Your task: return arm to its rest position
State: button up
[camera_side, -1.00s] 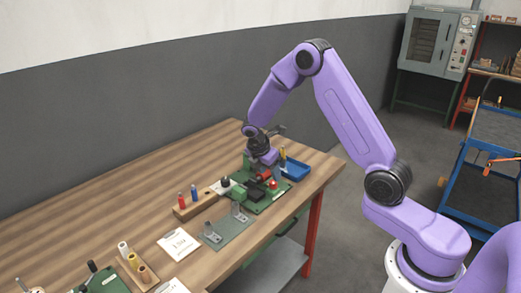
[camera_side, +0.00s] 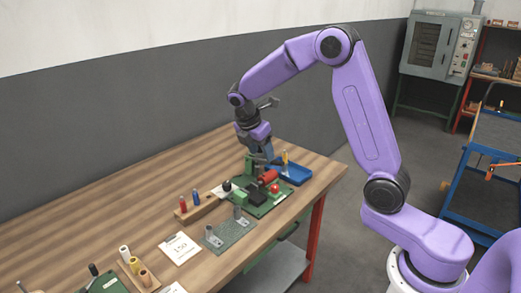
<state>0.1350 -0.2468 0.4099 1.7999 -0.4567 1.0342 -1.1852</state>
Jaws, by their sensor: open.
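My gripper (camera_side: 262,163) is open and points down, just above the far side of the green winding fixture (camera_side: 262,203) on the bench. A red coil (camera_side: 269,177) sits on that fixture, below and right of the fingers. The fingers look empty, but they are small here and I cannot tell the exact gap to the parts beneath. My purple arm arches up from the right over the bench corner.
A wooden holder (camera_side: 196,209) carries red and blue spools. A grey plate with brackets (camera_side: 229,234) and a white card (camera_side: 180,248) lie nearer. The back left of the wooden bench (camera_side: 110,205) is clear.

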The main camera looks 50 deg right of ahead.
jog(key=s+a+r+m+t+y, duration=0.1)
jog(key=s+a+r+m+y, duration=0.15)
jog(key=s+a, duration=1.05)
jog(key=s+d+m+y, duration=0.2)
jog(key=s, duration=1.8)
jog(key=shift+s+d+f+m+g, duration=0.25)
jog(key=shift+s+f+m+g, duration=0.1)
jog(key=shift+f+g, duration=0.05)
